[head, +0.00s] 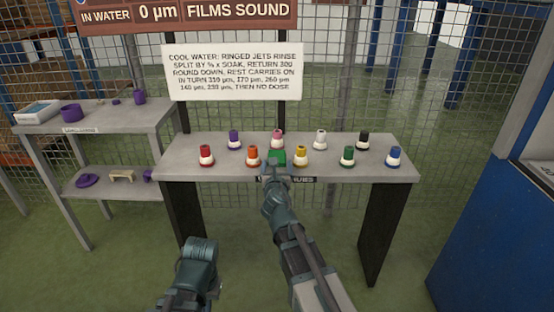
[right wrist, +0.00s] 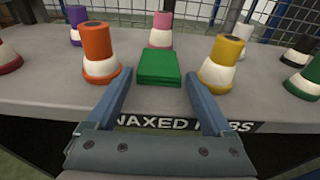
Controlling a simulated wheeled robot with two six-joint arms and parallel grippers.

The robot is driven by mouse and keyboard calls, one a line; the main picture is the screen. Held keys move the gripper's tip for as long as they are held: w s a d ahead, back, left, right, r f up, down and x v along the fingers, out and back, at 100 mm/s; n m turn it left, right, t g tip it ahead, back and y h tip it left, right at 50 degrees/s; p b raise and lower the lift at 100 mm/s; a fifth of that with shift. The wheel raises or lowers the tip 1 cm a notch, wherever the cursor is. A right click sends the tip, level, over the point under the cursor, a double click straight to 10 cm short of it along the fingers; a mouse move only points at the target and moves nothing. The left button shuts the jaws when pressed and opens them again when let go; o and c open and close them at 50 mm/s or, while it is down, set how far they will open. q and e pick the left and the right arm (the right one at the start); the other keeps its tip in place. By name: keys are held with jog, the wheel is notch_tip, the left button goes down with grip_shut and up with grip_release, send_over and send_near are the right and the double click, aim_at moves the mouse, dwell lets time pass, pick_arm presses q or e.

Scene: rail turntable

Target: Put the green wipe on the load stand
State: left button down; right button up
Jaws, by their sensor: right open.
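The green wipe (head: 277,157) is a small folded square pad lying on the middle table near its front edge. It also shows in the right wrist view (right wrist: 159,66), between an orange and a yellow bottle. My right gripper (right wrist: 158,82) is open, its fingers reaching over the table edge on either side of the wipe's near edge. I cannot tell whether they touch it. In the head view my right gripper (head: 273,171) covers part of the front edge. My left arm shows at the bottom left, its fingers unseen. I cannot identify the load stand.
The middle table (head: 335,170) holds several coloured, white-banded bottles around the wipe, including an orange one (right wrist: 98,55) and a yellow one (right wrist: 222,63). A grey shelf table (head: 120,118) with purple parts stands left. A blue cabinet (head: 490,240) is right; wire mesh stands behind.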

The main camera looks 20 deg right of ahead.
aim_at(277, 155)
jog(key=x, duration=0.5)
jog(key=shift+w+r, duration=0.15)
jog(key=shift+r, duration=0.1)
jog(key=shift+c, duration=0.3)
jog(key=c, duration=1.1)
jog(key=shift+o, duration=0.2)
jog(key=shift+r, duration=0.1)
